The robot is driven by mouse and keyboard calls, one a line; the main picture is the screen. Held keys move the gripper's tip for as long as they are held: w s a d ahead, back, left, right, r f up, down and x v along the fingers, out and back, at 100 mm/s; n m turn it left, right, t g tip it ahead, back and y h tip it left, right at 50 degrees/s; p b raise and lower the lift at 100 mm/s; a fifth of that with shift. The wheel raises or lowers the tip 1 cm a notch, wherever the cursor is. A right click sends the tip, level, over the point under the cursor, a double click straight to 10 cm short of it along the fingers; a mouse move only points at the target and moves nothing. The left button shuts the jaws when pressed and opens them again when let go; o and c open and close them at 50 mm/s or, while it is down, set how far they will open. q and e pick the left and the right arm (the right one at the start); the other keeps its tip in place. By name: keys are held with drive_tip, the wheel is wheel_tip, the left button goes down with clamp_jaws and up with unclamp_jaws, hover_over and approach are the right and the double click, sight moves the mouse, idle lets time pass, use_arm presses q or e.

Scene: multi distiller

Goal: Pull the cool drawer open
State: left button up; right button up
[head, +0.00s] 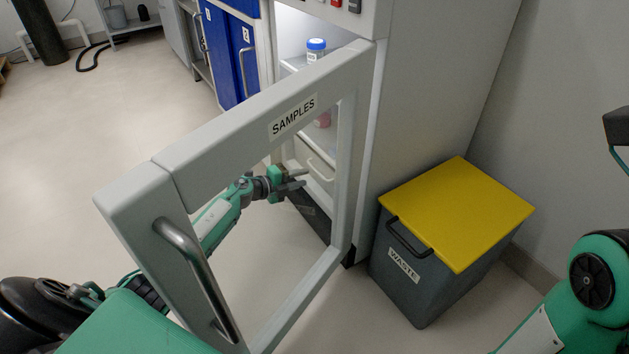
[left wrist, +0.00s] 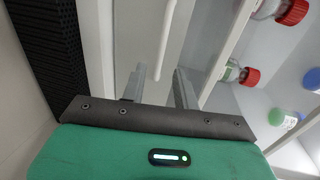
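The cool drawer (head: 310,160) is a pale front low inside the cabinet, seen through the open door, with a white bar handle (head: 320,171). My left gripper (head: 299,178) is just in front of it. In the left wrist view my left gripper (left wrist: 160,84) is open, its two grey fingers apart. The white handle (left wrist: 174,35) runs down the picture toward the gap between them. I cannot tell whether the fingers touch it. The drawer appears shut.
The open SAMPLES door (head: 235,110) stands in front of my left arm, its metal handle (head: 190,262) facing me. A grey WASTE bin with a yellow lid (head: 458,210) stands right of the cabinet. Bottles with red caps (left wrist: 291,11) sit on shelves beside the drawer.

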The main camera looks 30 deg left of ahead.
use_arm(q)
drive_tip(key=b+x, duration=0.2)
drive_tip(key=x, duration=0.4)
drive_tip(key=shift+b, duration=0.3)
clamp_jaws()
